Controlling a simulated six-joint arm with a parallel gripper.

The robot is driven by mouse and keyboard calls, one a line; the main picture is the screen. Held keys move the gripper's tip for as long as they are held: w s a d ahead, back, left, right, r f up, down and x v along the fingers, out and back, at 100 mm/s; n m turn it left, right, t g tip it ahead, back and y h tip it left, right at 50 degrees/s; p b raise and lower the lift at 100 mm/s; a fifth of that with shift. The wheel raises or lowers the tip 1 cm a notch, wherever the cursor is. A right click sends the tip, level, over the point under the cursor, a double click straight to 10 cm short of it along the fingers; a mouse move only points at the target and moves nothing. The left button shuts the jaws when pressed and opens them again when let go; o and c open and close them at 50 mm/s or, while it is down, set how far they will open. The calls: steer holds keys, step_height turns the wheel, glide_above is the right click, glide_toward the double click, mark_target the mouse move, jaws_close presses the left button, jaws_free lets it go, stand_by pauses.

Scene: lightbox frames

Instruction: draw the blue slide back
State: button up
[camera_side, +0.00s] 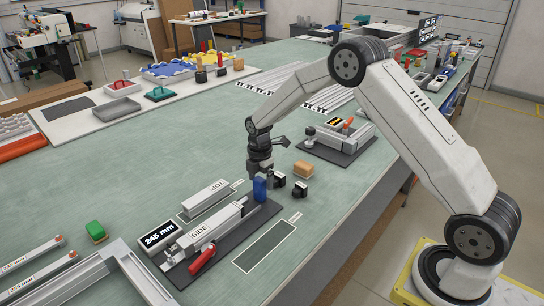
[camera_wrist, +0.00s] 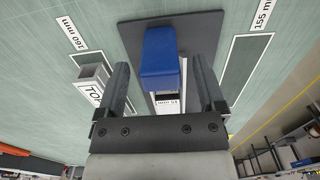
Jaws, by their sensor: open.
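The blue slide (camera_side: 260,189) stands upright at the far end of a metal rail marked SIDE (camera_side: 215,225), on a dark base plate (camera_side: 262,213). A red-handled clamp (camera_side: 202,262) sits at the near end of the rail. In the wrist view the blue slide (camera_wrist: 160,58) lies between the fingers. My gripper (camera_side: 260,168) is open, pointing down just above and around the slide's top. In the wrist view my gripper (camera_wrist: 160,68) has one finger on each side of the slide, with a visible gap at each side. Contact cannot be told.
A display (camera_side: 159,235) reads 245 mm. A metal bar marked TOP (camera_side: 205,197) lies in an outlined place left of the rail; an empty outlined place (camera_side: 264,246) is on the right. Small black blocks (camera_side: 299,189) and a tan block (camera_side: 305,168) stand close behind the slide.

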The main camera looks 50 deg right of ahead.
mark_target(261, 178)
steer(key=shift+r, duration=2.55)
steer(key=shift+s+a+r+m, duration=0.25)
steer(key=shift+s+r+m, duration=0.05)
steer(key=shift+s+m, duration=0.2)
steer(key=s+a+r+m+t, duration=0.1)
steer(key=s+a+m, duration=0.2)
steer(key=s+m, duration=0.5)
steer(key=s+a+r+m+t, duration=0.1)
steer(key=s+a+r+m, duration=0.1)
steer(key=s+m, duration=0.7)
steer(key=s+a, duration=0.1)
steer(key=s, duration=0.5)
steer(key=shift+a+t, duration=0.3)
